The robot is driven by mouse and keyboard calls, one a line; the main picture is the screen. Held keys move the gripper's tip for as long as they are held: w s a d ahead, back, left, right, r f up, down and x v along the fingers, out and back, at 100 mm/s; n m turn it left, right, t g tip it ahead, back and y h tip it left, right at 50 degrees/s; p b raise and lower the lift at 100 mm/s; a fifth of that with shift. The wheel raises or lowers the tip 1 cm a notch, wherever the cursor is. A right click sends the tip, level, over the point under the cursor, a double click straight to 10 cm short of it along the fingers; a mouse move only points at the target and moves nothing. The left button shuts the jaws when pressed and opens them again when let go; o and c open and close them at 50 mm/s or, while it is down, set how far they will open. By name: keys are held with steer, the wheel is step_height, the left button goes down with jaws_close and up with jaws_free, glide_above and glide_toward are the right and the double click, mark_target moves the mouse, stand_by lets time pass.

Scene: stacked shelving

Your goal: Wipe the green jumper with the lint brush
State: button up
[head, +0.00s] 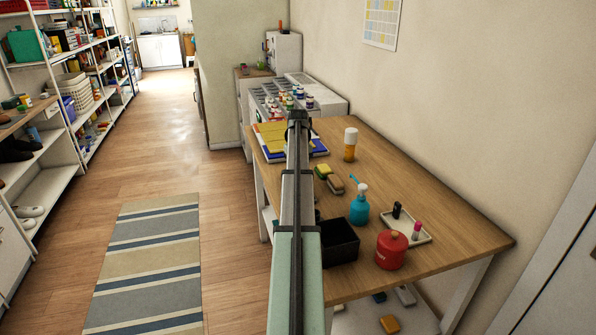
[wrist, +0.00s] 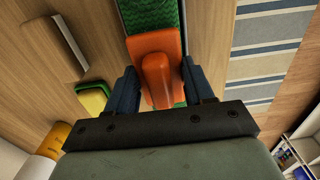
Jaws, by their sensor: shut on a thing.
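In the wrist view an orange thing with a raised rounded handle, which I take for the lint brush (wrist: 155,72), is between the two dark blue fingers of my gripper (wrist: 160,88). The gripper is shut on its handle. Green ribbed fabric, which I take for the green jumper (wrist: 150,14), shows at the top edge, beyond the brush, with a thin strip along its right side. I cannot tell whether the brush touches it. In the head view my arm hides the gripper, the brush and the jumper.
A striped rug (head: 150,265) lies on the floor at left, beside shelves (head: 60,190).

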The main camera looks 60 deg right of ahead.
steer(key=shift+f, duration=0.1)
stand_by(0.6)
steer(key=shift+s, duration=0.65)
steer(key=shift+w, duration=1.45)
steer(key=shift+f, duration=0.1)
steer(key=shift+s, duration=0.1)
steer(key=shift+s+a, duration=0.1)
steer(key=shift+s, duration=0.75)
steer(key=shift+s+r, duration=0.2)
steer(key=shift+s, duration=0.55)
steer(key=shift+w+f, duration=0.15)
steer(key=shift+w, duration=0.95)
